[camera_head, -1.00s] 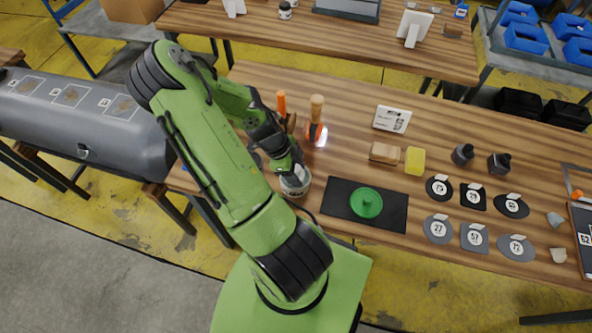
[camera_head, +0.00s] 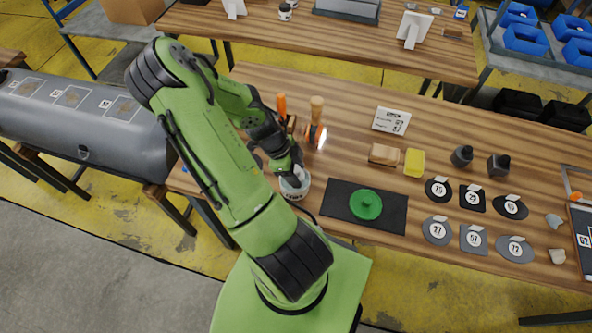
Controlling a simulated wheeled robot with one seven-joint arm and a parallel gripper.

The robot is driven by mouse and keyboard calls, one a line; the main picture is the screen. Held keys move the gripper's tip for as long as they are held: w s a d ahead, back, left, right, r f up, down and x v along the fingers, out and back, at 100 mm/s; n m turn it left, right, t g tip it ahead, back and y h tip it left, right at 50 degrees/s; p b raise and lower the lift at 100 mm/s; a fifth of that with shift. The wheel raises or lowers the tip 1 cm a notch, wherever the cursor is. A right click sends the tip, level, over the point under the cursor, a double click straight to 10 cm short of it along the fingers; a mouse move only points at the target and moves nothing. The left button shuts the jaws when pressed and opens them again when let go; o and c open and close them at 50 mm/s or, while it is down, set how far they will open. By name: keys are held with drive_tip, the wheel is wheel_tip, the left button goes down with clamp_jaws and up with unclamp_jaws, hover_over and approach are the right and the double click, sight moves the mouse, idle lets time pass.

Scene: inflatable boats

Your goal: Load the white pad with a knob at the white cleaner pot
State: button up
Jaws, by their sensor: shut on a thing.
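The white cleaner pot (camera_head: 301,193) stands near the front edge of the wooden workbench, just left of the black mat. My gripper (camera_head: 295,179) points down into the pot's open top. It is shut on the white pad's knob, but the jaws and the pot's rim hide most of the pad. I cannot tell whether the pad touches what is in the pot. A green pad with a round knob (camera_head: 366,204) lies on the black mat (camera_head: 337,193).
Orange- and wood-handled tools (camera_head: 316,108) stand behind my gripper. A wooden block (camera_head: 384,154), yellow sponge (camera_head: 414,162), dark bottles (camera_head: 462,156) and several numbered patches (camera_head: 438,230) lie to the right. A grey inflatable tube (camera_head: 85,125) lies at left.

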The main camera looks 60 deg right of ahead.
drive_tip(key=shift+d+r+p, duration=0.1)
drive_tip(key=shift+r+p, duration=1.45)
drive_tip(key=shift+r, duration=1.4)
